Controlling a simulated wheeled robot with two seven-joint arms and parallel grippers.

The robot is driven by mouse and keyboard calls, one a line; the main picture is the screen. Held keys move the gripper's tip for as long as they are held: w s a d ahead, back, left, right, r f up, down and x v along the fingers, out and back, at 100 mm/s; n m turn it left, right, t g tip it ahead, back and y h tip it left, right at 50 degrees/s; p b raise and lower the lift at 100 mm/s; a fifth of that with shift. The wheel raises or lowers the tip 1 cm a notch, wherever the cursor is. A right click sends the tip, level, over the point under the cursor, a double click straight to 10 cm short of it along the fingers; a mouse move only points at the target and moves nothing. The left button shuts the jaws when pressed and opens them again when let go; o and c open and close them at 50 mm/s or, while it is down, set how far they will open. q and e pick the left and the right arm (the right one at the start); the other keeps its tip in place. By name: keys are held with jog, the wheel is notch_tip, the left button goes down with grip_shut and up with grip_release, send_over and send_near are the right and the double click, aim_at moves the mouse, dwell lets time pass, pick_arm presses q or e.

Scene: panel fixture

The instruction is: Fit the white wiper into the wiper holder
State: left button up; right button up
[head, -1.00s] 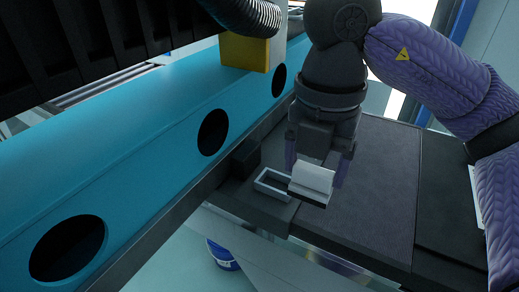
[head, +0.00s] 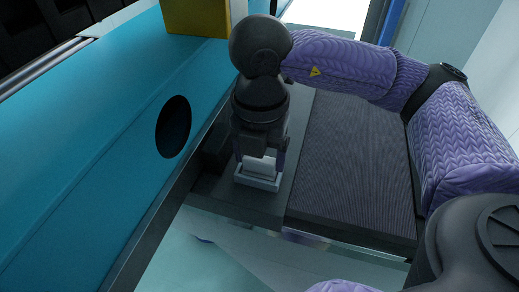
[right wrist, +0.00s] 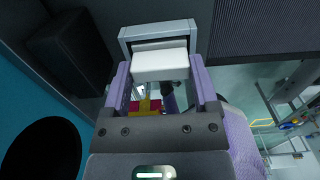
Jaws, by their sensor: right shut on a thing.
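The white wiper (head: 259,165) is a small pale block between the purple fingers of my right gripper (head: 260,161), which is shut on it. The wiper holder (head: 258,183) is a light grey rectangular frame on the dark surface. In the head view the wiper lines up with the holder's opening. In the right wrist view the wiper (right wrist: 160,65) overlaps the near part of the holder frame (right wrist: 157,30), with a dark gap inside the far rim. I cannot tell how deep the wiper sits in the holder. My left gripper is not in view.
A black block (head: 214,148) stands beside the holder. A dark ribbed mat (head: 352,160) lies clear to the right. A yellow block (head: 195,17) is at the top.

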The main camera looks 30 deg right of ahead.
jog(key=shift+f, duration=0.1)
jog(key=o, duration=1.2)
jog(key=shift+r, duration=0.35)
notch_tip(320, 180, up, 6)
jog(key=shift+f, duration=0.15)
notch_tip(320, 180, up, 6)
jog(key=shift+f+p, duration=0.1)
jog(key=shift+p, duration=0.7)
